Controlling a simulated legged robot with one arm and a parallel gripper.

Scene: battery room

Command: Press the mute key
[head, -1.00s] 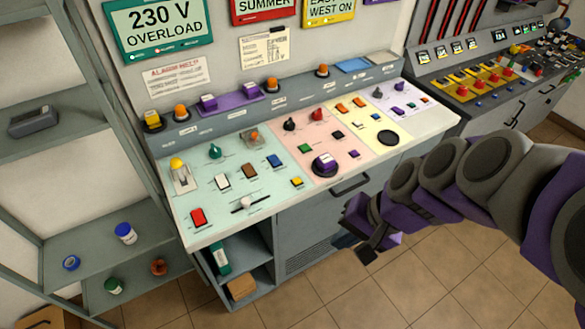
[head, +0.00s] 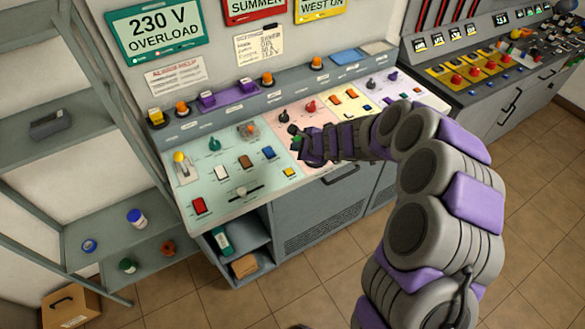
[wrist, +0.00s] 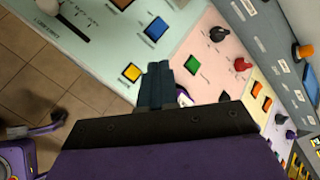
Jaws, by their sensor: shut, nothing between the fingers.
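No key is readably marked mute. My gripper (head: 298,142) is shut and empty over the pink panel in the head view. In the wrist view, its fingertips (wrist: 157,70) lie between a yellow key (wrist: 131,72) and a green key (wrist: 191,64); I cannot tell whether they touch the console. A blue key (wrist: 156,28) is just beyond. In the head view, the red key (head: 199,206), white key (head: 220,173), brown key (head: 244,162), blue key (head: 268,152) and yellow key (head: 289,171) show on the mint panel. My arm hides part of the pink panel.
A black knob (wrist: 219,33) and a red knob (wrist: 241,64) stand up near the gripper. A slider (head: 241,191) is at the mint panel's front. Orange and purple buttons line the back ledge. A grey shelf (head: 60,123) stands at left; tiled floor (head: 303,295) is open in front.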

